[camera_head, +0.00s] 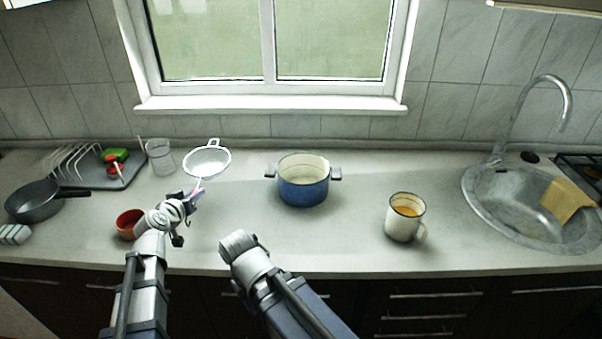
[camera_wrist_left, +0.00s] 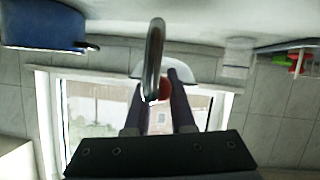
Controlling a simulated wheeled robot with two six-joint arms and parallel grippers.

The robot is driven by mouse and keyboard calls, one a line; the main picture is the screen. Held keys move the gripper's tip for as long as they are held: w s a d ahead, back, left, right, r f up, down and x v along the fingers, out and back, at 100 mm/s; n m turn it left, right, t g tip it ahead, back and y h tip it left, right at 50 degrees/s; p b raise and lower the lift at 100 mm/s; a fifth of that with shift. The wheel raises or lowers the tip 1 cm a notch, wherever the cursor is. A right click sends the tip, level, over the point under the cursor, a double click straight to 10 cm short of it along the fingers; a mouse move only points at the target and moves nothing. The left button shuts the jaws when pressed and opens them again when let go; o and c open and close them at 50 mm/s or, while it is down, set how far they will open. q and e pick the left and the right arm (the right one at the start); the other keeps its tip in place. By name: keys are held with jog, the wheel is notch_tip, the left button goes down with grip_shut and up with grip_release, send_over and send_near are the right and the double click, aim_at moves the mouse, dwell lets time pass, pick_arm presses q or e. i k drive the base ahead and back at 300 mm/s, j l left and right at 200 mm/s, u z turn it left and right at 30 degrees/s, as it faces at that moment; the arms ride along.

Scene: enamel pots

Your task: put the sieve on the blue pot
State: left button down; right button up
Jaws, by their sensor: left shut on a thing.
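The sieve (camera_head: 207,162) is white with a round bowl and a thin handle, and it is held above the counter, left of the blue pot. My left gripper (camera_head: 192,196) is shut on the sieve's handle. In the left wrist view the sieve (camera_wrist_left: 200,68) shows beyond the fingers (camera_wrist_left: 158,98), with the handle's loop close to the camera. The blue pot (camera_head: 303,192) has a cream inside and dark side handles. It stands upright and open on the counter; part of it shows in the left wrist view (camera_wrist_left: 40,25). My right arm shows, but its gripper cannot be seen.
A red bowl (camera_head: 128,224) sits beside my left wrist. A glass (camera_head: 160,157), a dish rack (camera_head: 85,170) and a dark pan (camera_head: 35,202) stand at the left. A mug (camera_head: 403,220) and a sink (camera_head: 500,220) are at the right. Counter around the pot is clear.

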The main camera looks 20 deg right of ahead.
aim_at(296, 189)
jog(key=k, duration=1.1)
jog(key=z, duration=0.8)
jog(key=j+z, duration=0.4)
jog(key=i+j, duration=0.4)
jog(key=i, duration=0.15)
